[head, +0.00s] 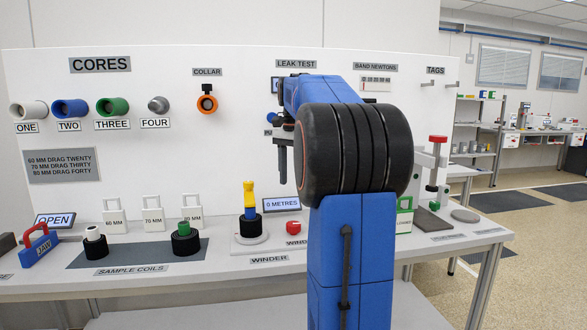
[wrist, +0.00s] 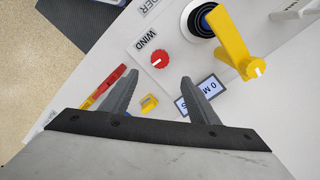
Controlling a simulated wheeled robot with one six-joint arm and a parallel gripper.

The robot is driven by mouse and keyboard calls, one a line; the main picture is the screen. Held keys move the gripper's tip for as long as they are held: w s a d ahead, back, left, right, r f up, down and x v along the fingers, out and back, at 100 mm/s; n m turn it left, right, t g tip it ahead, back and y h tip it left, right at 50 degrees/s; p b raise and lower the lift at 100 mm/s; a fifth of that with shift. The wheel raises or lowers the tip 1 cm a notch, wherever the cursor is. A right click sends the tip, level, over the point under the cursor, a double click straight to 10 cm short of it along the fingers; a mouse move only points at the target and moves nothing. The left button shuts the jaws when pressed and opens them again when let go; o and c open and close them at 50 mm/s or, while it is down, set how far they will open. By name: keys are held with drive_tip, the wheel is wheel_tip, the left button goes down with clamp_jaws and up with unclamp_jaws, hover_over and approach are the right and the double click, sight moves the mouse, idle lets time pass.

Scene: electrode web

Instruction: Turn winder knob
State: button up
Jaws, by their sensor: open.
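The red winder knob (head: 293,228) sits on the bench beside the winder, under the 0 METRES display (head: 282,204). In the wrist view the knob (wrist: 160,59), with a white pointer mark, lies next to the WIND label (wrist: 145,40). My gripper (wrist: 158,78) is open and empty. Its fingertips appear on either side of and just below the knob in that picture, without visible contact. In the head view my arm hides most of the gripper. The winder's yellow arm (wrist: 233,40) stands right of the knob in the wrist view.
The winder's yellow arm also shows in the head view (head: 249,194), left of the knob. A small yellow object (wrist: 149,102) and a red object (wrist: 108,85) lie near my fingers. Sample coils (head: 185,242) stand further left. Bench around the knob is mostly clear.

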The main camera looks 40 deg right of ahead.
sight(293, 223)
drive_tip(key=shift+r, duration=1.55)
idle(0.9)
drive_tip(key=f+n, duration=0.8)
drive_tip(key=n, duration=0.1)
drive_tip(key=f+n, duration=0.9)
drive_tip(key=shift+w, duration=0.2)
idle(0.5)
drive_tip(key=shift+r, duration=0.1)
drive_tip(key=c, duration=1)
